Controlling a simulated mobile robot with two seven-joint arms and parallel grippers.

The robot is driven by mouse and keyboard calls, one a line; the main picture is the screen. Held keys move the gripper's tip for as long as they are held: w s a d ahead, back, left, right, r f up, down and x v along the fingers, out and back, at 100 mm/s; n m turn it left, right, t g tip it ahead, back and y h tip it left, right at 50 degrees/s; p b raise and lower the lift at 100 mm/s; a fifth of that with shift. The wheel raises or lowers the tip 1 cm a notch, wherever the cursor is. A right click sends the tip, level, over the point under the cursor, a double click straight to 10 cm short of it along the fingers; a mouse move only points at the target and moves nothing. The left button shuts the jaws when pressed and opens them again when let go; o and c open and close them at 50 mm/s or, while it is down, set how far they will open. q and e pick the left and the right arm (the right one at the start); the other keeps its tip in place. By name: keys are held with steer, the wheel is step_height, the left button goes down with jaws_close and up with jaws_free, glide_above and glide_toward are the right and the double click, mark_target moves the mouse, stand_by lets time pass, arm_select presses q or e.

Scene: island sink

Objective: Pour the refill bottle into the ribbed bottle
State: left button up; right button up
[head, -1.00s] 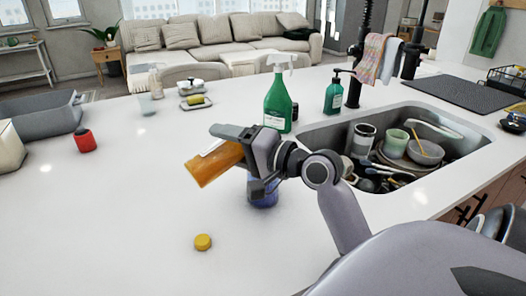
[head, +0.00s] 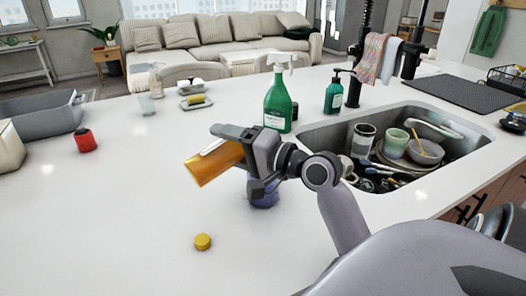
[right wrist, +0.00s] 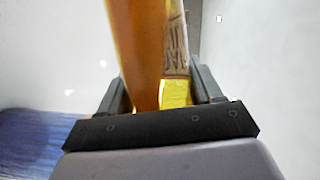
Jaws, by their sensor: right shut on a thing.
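My right gripper (head: 232,146) is shut on the refill bottle (head: 212,164), an amber bottle with a pale label, held tilted above the counter. In the right wrist view the amber bottle (right wrist: 138,50) stands between the fingers of the gripper (right wrist: 160,95), with a bright yellow patch low on its side. The ribbed bottle (head: 264,200) looks blue and stands on the counter below my gripper, mostly hidden by it. Blue ribbing (right wrist: 35,140) shows at the lower left of the wrist view. The refill bottle's mouth and any stream cannot be made out. My left gripper is not in view.
A yellow cap (head: 203,242) lies on the counter in front. A green spray bottle (head: 278,105) and a green soap dispenser (head: 334,95) stand behind. The sink (head: 385,185) with dishes is at the right. A red jar (head: 85,140) stands at the left. The counter's front left is clear.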

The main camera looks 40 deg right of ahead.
steer(key=shift+m, duration=0.4)
stand_by(2.2)
